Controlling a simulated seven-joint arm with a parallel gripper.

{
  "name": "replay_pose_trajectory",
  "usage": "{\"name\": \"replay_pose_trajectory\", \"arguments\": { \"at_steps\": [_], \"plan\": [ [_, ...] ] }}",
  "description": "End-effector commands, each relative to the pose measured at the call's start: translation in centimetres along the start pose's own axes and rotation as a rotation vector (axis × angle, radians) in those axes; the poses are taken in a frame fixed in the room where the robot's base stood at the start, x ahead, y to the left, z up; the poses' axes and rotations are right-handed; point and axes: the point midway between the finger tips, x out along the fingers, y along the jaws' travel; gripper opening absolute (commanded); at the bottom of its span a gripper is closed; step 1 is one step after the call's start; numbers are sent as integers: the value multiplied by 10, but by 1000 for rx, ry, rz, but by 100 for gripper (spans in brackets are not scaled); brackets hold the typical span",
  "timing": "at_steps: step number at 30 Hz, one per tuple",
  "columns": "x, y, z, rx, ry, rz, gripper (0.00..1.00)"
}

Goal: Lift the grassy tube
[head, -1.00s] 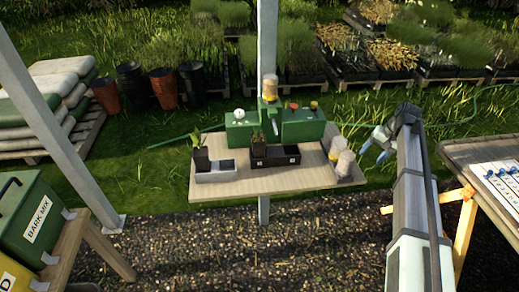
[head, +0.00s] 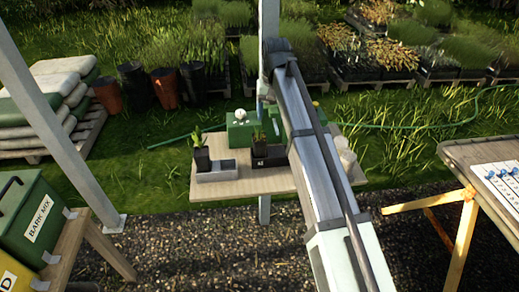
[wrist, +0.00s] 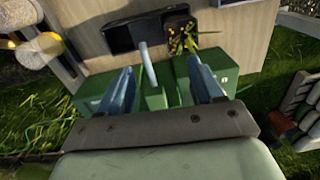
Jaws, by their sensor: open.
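A plant with narrow yellow-green leaves (wrist: 183,38), which I take for the grassy tube, stands in a dark pot at one end of a black tray (wrist: 122,40). In the head view the grassy plant (head: 259,136) is partly beside my arm, which covers much of the black tray (head: 262,161). A second dark tube with broader green leaves (head: 200,152) stands at the left end of a grey tray (head: 218,175). My gripper (wrist: 160,72) is open, its fingers over the green box and apart from the plant.
The wooden table (head: 245,183) has bare room in front of the trays. A white post (head: 267,30) rises behind it.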

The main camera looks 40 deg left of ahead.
Motion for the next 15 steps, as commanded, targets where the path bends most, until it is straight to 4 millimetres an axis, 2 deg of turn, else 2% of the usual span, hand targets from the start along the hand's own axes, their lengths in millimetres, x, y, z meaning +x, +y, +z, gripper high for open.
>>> {"name": "replay_pose_trajectory", "arguments": {
  "at_steps": [1, 3, 8, 15],
  "plan": [
    [-3, -13, 4, -16, 0, 9, 66],
    [-5, -24, 7, -29, -1, 19, 66],
    [-4, -35, 11, -41, -4, 30, 66],
    [32, -34, 12, -42, -6, 31, 66]
  ]
}}
